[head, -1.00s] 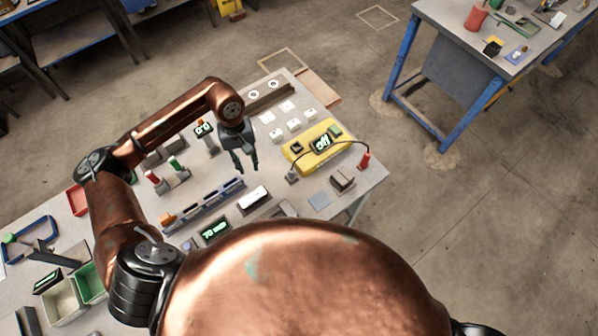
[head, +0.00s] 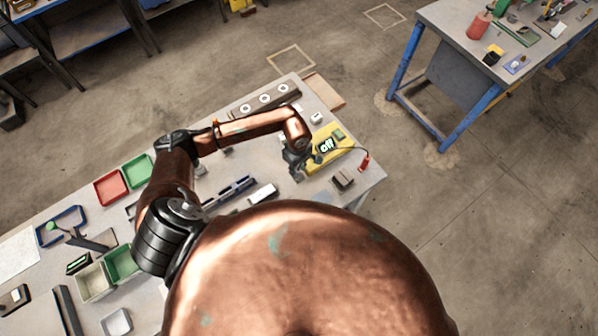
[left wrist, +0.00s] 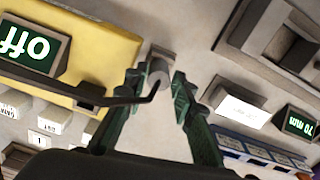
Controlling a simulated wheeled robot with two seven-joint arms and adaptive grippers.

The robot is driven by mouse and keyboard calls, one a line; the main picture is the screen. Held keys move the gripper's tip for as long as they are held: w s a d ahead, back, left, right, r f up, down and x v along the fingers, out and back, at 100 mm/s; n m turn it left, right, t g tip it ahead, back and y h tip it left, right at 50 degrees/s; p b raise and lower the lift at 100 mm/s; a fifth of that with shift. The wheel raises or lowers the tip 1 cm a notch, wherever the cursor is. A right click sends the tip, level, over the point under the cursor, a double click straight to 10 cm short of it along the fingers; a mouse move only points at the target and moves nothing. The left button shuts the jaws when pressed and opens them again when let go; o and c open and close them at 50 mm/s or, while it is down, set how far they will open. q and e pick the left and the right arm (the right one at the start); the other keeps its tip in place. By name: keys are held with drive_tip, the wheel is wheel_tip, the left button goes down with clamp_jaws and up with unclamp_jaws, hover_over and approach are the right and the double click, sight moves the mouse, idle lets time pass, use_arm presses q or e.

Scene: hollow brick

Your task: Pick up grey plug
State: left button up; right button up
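The grey plug (left wrist: 157,76) shows in the left wrist view at the tips of my left gripper (left wrist: 157,84), with a dark cable running from it to the left. The two green fingers stand apart on either side of it, and a gap shows beside the plug. In the head view my left gripper (head: 296,166) is low over the table beside the yellow box (head: 342,136) with the "off" display, and it hides the plug there. The yellow box also shows in the left wrist view (left wrist: 92,45). My right gripper is out of view.
A red plug (head: 364,161) on a cable lies at the table's right edge. A grey block (head: 343,178) sits near the plug; white switches and a "70 mm" display (left wrist: 300,124) are close by. Red (head: 110,187) and green trays stand to the left.

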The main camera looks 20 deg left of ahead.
use_arm(q)
drive_tip(key=shift+f, duration=1.4)
drive_tip(key=shift+c, duration=0.3)
clamp_jaws()
drive_tip(key=shift+r, duration=0.1)
